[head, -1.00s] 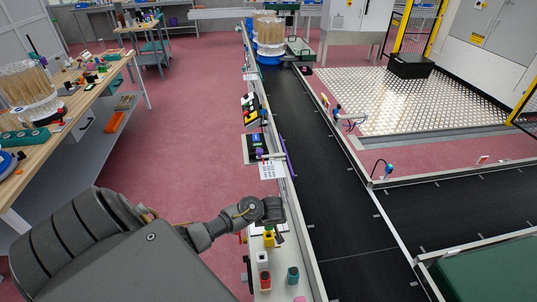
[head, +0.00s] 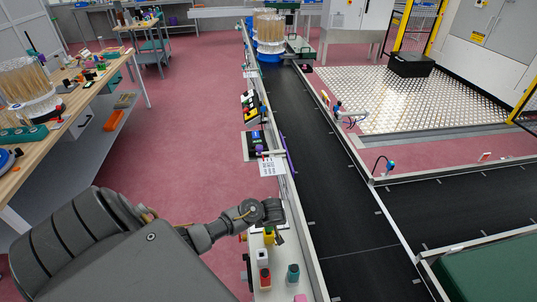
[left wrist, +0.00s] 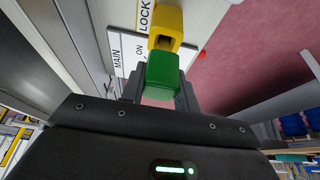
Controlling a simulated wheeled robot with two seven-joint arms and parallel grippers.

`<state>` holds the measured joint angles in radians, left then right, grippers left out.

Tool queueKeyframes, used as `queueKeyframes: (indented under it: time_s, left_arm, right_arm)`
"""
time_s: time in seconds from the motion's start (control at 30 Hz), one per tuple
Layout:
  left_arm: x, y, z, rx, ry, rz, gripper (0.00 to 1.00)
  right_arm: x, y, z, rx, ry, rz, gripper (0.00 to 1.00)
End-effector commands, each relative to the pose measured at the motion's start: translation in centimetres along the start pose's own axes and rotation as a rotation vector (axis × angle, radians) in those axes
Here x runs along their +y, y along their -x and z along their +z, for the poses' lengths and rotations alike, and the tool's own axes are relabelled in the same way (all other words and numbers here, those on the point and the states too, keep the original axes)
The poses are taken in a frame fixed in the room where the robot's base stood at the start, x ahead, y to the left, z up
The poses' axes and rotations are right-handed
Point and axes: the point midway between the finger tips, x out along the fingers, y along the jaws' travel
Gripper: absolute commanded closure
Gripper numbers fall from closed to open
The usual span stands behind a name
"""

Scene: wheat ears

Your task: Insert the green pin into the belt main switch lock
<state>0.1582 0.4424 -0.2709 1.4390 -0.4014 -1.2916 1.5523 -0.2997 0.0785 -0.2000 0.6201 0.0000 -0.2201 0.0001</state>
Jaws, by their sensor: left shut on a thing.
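The green pin (left wrist: 161,76) is held between the two fingers of my left gripper (left wrist: 160,92), which is shut on it. The yellow lock (left wrist: 167,27) is directly beyond the pin in the left wrist view, with a dark opening facing it. The pin's far end lines up closely with that opening; I cannot tell whether they touch. In the head view my left gripper (head: 266,211) is over the conveyor's side ledge and the pin is hidden. My right gripper is out of view.
On the ledge near my gripper stand a red-and-white piece (head: 264,278), a teal piece (head: 293,273) and a pink piece (head: 300,298). The black belt (head: 340,220) to the right is clear. A workbench (head: 70,115) with many items is at left.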

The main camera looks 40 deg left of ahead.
Motion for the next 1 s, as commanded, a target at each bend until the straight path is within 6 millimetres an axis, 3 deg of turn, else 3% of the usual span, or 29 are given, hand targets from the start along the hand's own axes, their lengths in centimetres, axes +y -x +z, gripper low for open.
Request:
queueKeyframes:
  time_s: [1.0]
  left_arm:
    - [0.0, -2.9, 1.2, 0.0, -0.001, 0.001, 0.94]
  right_arm:
    - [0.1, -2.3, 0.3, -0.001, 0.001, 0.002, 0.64]
